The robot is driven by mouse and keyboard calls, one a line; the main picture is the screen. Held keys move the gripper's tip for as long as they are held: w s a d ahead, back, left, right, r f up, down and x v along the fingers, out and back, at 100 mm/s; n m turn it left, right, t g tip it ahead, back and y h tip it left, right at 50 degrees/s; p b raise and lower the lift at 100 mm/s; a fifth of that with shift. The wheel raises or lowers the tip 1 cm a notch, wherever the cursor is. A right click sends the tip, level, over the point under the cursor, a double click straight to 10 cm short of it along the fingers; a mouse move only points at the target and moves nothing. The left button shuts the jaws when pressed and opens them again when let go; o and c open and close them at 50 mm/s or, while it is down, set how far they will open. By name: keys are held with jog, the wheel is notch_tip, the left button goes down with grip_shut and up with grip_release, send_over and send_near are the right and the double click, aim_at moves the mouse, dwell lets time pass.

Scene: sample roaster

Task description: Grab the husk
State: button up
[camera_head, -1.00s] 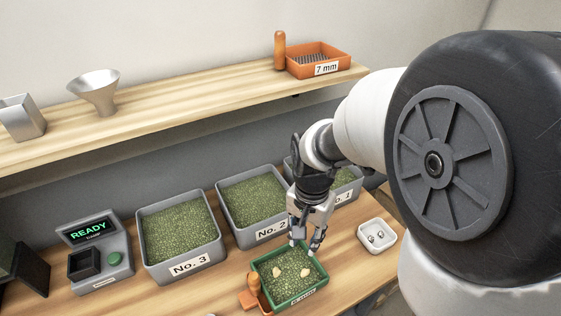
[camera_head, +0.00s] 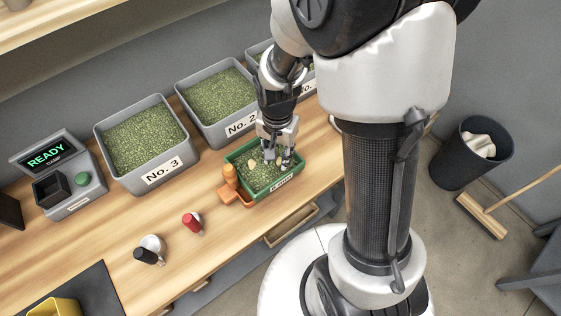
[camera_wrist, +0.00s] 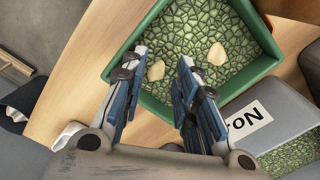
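A green sieve tray (camera_head: 272,189) holds green beans and two pale cream husk pieces. One husk (camera_wrist: 156,70) lies between the spread fingers of my gripper (camera_wrist: 162,62) in the wrist view, nearer the left finger. The other husk (camera_wrist: 217,54) lies to the right, outside the fingers. In the head view, my gripper (camera_head: 277,161) points down over the tray with its fingertips low near the beans, one husk (camera_head: 251,163) showing to their left. My gripper is open, and no husk is seen gripped. Whether the fingertips touch the beans cannot be told.
Grey bins No. 3 (camera_head: 160,175) and No. 2 (camera_head: 238,128) stand behind. Red (camera_head: 192,223) and black-handled (camera_head: 149,252) items stand front left. Bare wood lies between.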

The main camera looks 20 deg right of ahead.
aim_at(279, 164)
notch_tip(279, 164, down, 4)
jog(key=shift+r+b, duration=0.15)
jog(key=shift+b, duration=0.5)
jog(key=shift+r, duration=0.1)
jog(key=shift+c, duration=0.5)
jog(key=c, duration=0.3)
